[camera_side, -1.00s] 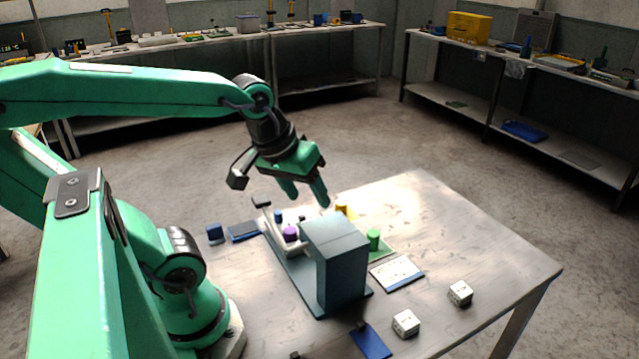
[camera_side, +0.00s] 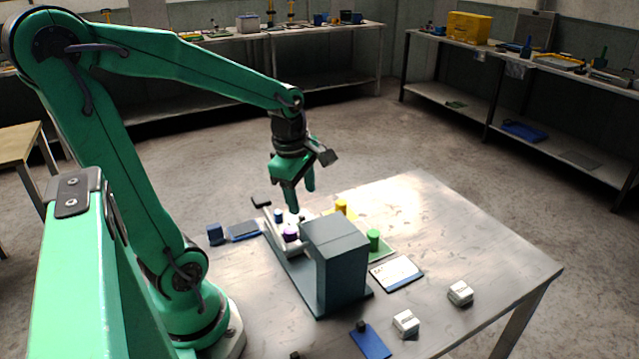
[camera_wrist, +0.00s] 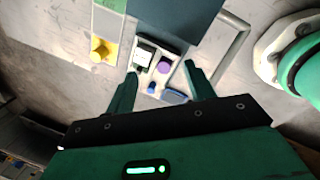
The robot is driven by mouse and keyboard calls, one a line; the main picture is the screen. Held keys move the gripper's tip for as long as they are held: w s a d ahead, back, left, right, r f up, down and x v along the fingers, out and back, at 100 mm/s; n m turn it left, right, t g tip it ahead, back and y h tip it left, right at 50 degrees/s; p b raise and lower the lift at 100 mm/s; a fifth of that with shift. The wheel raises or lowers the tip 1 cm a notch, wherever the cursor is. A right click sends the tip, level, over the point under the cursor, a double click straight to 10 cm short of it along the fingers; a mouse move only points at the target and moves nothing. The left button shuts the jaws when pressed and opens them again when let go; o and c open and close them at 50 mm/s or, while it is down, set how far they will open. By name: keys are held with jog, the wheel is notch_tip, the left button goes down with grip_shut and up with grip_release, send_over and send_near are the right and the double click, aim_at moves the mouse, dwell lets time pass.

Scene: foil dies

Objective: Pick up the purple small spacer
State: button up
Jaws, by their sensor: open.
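The purple spacer (camera_side: 291,234) is a small round piece on a light tray (camera_side: 274,235) beside the grey-blue press block (camera_side: 341,262). In the wrist view the purple spacer (camera_wrist: 164,67) shows between and beyond the fingers. My gripper (camera_side: 300,200) points down above the tray, with its fingers apart and nothing between them. The gripper (camera_wrist: 158,80) is apart from the spacer. A small blue piece (camera_side: 278,215) and a dark piece lie near the spacer on the tray.
The tall press block stands just right of the tray. A yellow piece (camera_side: 341,206) and a green cylinder (camera_side: 373,240) stand behind and right of it. Two pale dies (camera_side: 406,323) and a white card (camera_side: 397,273) lie on the right. The table's far right is clear.

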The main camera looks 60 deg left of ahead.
aim_at(291, 229)
jog(key=a+f+n, duration=0.1)
jog(key=a+n, duration=0.1)
jog(key=n, duration=0.2)
jog(key=a+f+n+g, duration=0.1)
jog(key=a+f+n, duration=0.1)
jog(key=n, duration=0.2)
jog(key=a+f+n, duration=0.1)
jog(key=f+n, duration=0.1)
jog(key=n, duration=0.3)
jog(key=shift+s+a+f+g+h, duration=0.1)
jog(key=shift+s+a+g+h, duration=0.05)
jog(key=shift+a+g+h, duration=0.2)
jog(key=shift+f, duration=0.1)
jog(key=shift+f, duration=1.2)
jog(key=shift+f, duration=0.1)
jog(key=shift+f, duration=2.5)
jog(key=shift+c, duration=0.2)
jog(key=shift+a, duration=0.1)
grip_shut()
